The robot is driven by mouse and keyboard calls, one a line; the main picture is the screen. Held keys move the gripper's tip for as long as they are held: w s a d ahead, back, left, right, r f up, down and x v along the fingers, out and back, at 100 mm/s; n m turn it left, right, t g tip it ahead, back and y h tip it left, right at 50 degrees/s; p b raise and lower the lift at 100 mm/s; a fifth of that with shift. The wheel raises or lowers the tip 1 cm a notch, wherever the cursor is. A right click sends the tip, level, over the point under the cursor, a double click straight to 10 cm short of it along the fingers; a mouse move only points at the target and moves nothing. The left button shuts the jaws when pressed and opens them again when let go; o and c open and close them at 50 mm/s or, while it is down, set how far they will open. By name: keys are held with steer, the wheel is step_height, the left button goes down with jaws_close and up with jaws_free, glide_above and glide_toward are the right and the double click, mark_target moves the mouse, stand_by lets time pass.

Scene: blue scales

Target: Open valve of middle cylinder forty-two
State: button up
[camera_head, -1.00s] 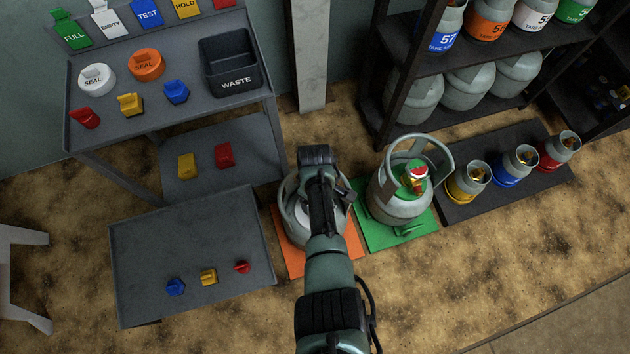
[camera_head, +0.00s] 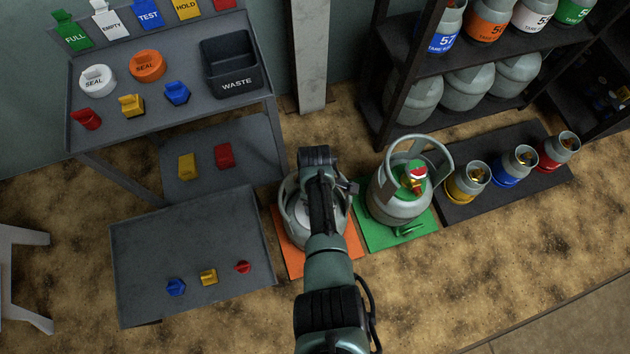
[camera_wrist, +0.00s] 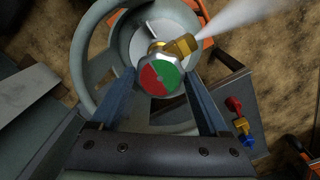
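A grey gas cylinder (camera_head: 293,226) stands upright on an orange mat, largely hidden under my arm. No number is readable on it. In the wrist view, its valve knob (camera_wrist: 160,76) is silvery with a red and green dial, red left and green right. A brass outlet (camera_wrist: 184,45) beside it gives off a white jet (camera_wrist: 232,20) toward the upper right. My gripper (camera_wrist: 160,78) has one finger on each side of the knob, and both fingertips appear to touch it. The head view hides the fingertips.
A second grey cylinder (camera_head: 396,207) with a red and green knob stands on a green mat (camera_head: 432,221) to the right. Yellow (camera_head: 463,187), blue (camera_head: 510,168) and red (camera_head: 553,154) small cylinders stand beyond it. A grey low table (camera_head: 190,250) stands left.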

steer(key=shift+o, duration=1.4)
step_height(320, 180, up, 13)
steer(key=p, duration=0.7)
